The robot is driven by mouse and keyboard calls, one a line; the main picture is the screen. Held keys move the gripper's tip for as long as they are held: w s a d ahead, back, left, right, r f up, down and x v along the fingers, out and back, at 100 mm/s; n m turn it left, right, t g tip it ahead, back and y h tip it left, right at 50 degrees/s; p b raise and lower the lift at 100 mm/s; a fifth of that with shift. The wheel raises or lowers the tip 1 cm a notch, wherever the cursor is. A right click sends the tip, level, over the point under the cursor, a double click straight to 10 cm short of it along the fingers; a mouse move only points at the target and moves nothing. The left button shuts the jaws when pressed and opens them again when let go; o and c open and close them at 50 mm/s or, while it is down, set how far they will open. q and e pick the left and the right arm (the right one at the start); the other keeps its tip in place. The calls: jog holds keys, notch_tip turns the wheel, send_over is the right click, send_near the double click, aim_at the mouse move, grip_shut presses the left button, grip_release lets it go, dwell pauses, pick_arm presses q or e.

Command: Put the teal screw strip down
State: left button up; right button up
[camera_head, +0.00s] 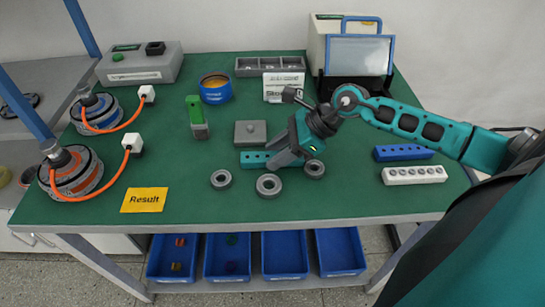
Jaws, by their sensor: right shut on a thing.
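The teal screw strip (253,160) lies low over the green table mat near its middle. My right gripper (277,160) reaches down from the right and is shut on the strip's right part, which the fingers partly hide. I cannot tell whether the strip touches the mat. My left gripper is not in the picture.
Three grey rings (268,186) lie close in front of the strip. A grey block (250,133) is just behind it. A blue strip (403,152) and a white strip (414,175) lie to the right. The front middle mat is clear.

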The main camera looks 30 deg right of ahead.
jog(key=c, duration=0.5)
jog(key=shift+r, duration=0.1)
jog(key=shift+c, duration=0.2)
notch_tip(320, 180, up, 20)
jog(key=p, duration=0.1)
jog(key=a+f+p, duration=0.1)
jog(key=a+f, duration=0.3)
jog(key=a, duration=0.4)
jog(key=shift+a+f+m+p, duration=0.15)
jog(key=shift+f+m+p, duration=0.15)
jog(key=shift+p, duration=0.1)
